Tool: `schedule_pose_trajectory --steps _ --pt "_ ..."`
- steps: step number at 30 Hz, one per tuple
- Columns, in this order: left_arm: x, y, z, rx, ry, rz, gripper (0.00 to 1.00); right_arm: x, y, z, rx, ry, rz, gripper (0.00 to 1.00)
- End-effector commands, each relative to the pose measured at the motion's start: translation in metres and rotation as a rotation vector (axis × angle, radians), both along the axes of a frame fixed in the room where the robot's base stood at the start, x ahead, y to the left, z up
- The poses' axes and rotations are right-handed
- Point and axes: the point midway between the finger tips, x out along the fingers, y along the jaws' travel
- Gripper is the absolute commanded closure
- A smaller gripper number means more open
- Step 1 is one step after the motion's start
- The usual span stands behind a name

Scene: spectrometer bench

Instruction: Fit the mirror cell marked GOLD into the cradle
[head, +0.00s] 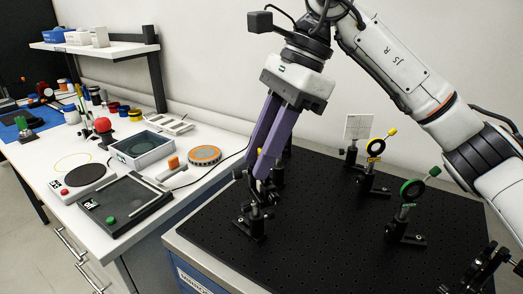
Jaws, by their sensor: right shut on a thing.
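My right gripper (258,178) reaches down from the top with purple fingers. It is shut on a mirror cell, mostly hidden by the fingers; a small yellow part (259,153) shows at them. The fingertips are right at a black post mount (250,222) on the left of the breadboard, seemingly the cradle. I cannot tell whether the cell is seated in it, and no GOLD marking is readable. A yellow-ringed optic (376,148) and a green-ringed optic (411,189) stand on posts to the right. My left gripper is out of view.
The black breadboard (330,240) has free room at its front middle. A white card (358,127) stands at the back, and another black mount (482,268) at the lower right. The left bench holds a grey box (142,150), an orange-topped disc (204,155) and a dark plate device (125,205).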

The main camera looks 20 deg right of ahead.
Motion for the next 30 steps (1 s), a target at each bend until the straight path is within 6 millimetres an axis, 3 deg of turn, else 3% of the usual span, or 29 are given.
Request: schedule_pose_trajectory --steps 1,4,14,17,30 --pt "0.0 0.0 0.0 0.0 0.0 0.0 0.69 0.0 0.0 -0.002 -0.003 0.003 0.0 0.69" --pt "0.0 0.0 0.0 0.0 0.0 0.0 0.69 0.0 0.0 -0.002 -0.003 0.003 -0.001 0.52" --pt "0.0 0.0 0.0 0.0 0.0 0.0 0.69 0.0 -0.001 0.0 -0.002 0.003 -0.001 0.52" --pt "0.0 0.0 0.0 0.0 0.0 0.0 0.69 0.001 -0.005 0.01 -0.002 0.002 -0.002 0.52" --pt "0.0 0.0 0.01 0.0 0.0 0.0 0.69 0.002 -0.037 0.084 -0.004 0.003 -0.002 0.52"
